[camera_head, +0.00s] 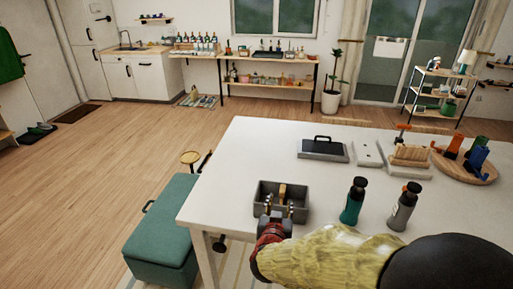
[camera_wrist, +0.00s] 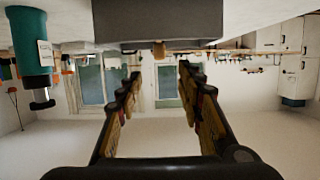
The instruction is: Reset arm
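My arm reaches in from the lower right of the head view over the white table (camera_head: 240,160). My gripper (camera_head: 279,207) is at the near side of a dark grey open box (camera_head: 262,190) that has a wooden piece (camera_head: 283,193) in it. In the wrist view, which is upside down, my gripper (camera_wrist: 160,76) has its two fingers spread with nothing between them. The grey box (camera_wrist: 155,22) shows just beyond the fingertips. Whether the fingers touch the box cannot be told.
A teal bottle (camera_head: 352,202) and a grey bottle (camera_head: 404,207) stand right of the box. Farther back are a black-topped case (camera_head: 322,150), a white plate (camera_head: 366,154), a wooden rack (camera_head: 410,155) and a round tray (camera_head: 482,177).

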